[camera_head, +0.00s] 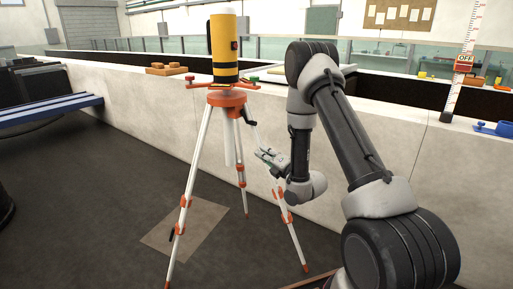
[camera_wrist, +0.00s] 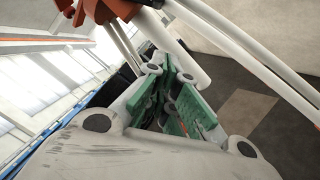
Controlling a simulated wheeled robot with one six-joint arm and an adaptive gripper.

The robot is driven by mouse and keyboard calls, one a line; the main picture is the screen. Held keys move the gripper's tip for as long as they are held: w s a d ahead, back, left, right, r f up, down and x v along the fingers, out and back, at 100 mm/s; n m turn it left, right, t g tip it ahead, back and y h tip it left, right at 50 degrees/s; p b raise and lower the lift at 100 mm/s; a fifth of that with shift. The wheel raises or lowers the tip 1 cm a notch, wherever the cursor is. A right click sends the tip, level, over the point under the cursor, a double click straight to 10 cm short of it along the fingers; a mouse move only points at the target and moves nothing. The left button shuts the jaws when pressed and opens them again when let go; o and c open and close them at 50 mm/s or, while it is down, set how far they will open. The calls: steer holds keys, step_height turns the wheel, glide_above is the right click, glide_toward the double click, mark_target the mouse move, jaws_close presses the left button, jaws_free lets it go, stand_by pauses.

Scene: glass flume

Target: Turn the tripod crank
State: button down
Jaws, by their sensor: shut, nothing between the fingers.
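The tripod has an orange head (camera_head: 227,98) and white legs with orange clamps, and stands on the dark floor left of my arm. A dark crank (camera_head: 248,112) juts out at the right side of the head, by the top of a leg. The orange head (camera_wrist: 124,9) also shows at the top of the wrist view, where I cannot clearly make out the crank. My gripper (camera_head: 261,155) is below the crank and apart from it, close to the right leg. Its green-padded fingers (camera_wrist: 171,78) are shut and empty in the wrist view.
A yellow cylindrical instrument (camera_head: 224,48) stands on top of the tripod. A pale low wall (camera_head: 330,130) runs behind it. A staff with a red sign (camera_head: 464,62) stands on the wall at right. A blue bench (camera_head: 50,108) is at left, with clear floor between.

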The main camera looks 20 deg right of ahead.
steer(key=s+a+r+m, duration=0.2)
steer(key=a+r, duration=0.1)
steer(key=r, duration=0.8)
steer(key=shift+w+d+f+m+g+h, duration=0.15)
steer(key=shift+w+f+m, duration=0.5)
steer(key=shift+w, duration=1.25)
steer(key=shift+w+f+m+g+h, duration=0.25)
steer(key=shift+w+f+m, duration=0.45)
steer(key=shift+w, duration=1.25)
steer(key=shift+w+d+f+m+g+h, duration=0.1)
steer(key=shift+w+f+m+g+h, duration=0.2)
steer(key=shift+w+m, duration=1.15)
steer(key=shift+w+f+n, duration=0.1)
steer(key=shift+w+n, duration=0.4)
